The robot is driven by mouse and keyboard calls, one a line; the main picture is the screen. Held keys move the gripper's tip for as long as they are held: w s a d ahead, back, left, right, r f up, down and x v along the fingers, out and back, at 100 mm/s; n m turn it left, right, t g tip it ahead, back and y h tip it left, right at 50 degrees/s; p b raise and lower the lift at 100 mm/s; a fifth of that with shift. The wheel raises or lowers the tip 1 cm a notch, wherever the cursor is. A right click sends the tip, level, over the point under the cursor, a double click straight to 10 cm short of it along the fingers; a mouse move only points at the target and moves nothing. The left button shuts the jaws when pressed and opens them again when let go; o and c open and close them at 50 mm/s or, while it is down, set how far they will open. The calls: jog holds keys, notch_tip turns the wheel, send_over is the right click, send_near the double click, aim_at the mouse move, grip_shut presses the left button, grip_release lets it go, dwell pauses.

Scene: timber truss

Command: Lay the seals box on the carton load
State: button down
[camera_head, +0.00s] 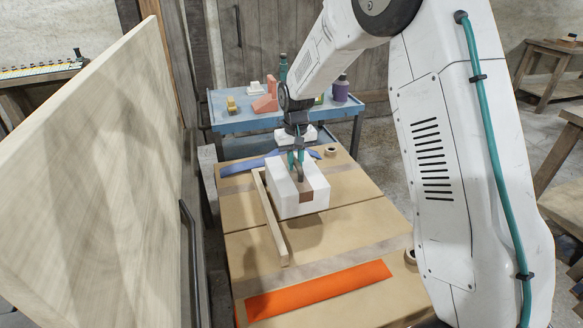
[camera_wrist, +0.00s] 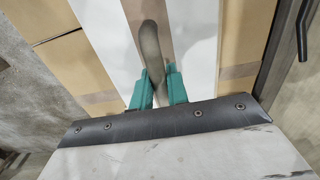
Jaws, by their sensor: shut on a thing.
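The seals box is a white box (camera_head: 286,203) with a brown band and a dark curved handle on top. It is over the middle of the carton load (camera_head: 345,228), a stack of tan cartons with tape strips. I cannot tell whether its underside touches the cartons. My gripper (camera_head: 297,160) points down with its green fingers closed on the handle. In the wrist view, the fingers (camera_wrist: 158,88) grip the grey-brown handle (camera_wrist: 151,48), with the white box top (camera_wrist: 200,25) on both sides of the band. The fingers hide the handle's near end.
A pale timber strip (camera_head: 272,225) lies on the cartons, close left of the box. An orange strip (camera_head: 318,289), a blue piece (camera_head: 242,166) and tape rolls (camera_head: 330,151) lie there too. A large wooden panel (camera_head: 95,170) stands left. A blue cart (camera_head: 240,123) stands behind.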

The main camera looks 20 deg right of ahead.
jog(key=w, duration=0.2)
jog(key=shift+w+a+f, duration=0.15)
jog(key=shift+w, duration=0.2)
jog(key=shift+f, duration=1.85)
jog(key=c, duration=1.4)
grip_release()
jog(key=shift+o, duration=0.2)
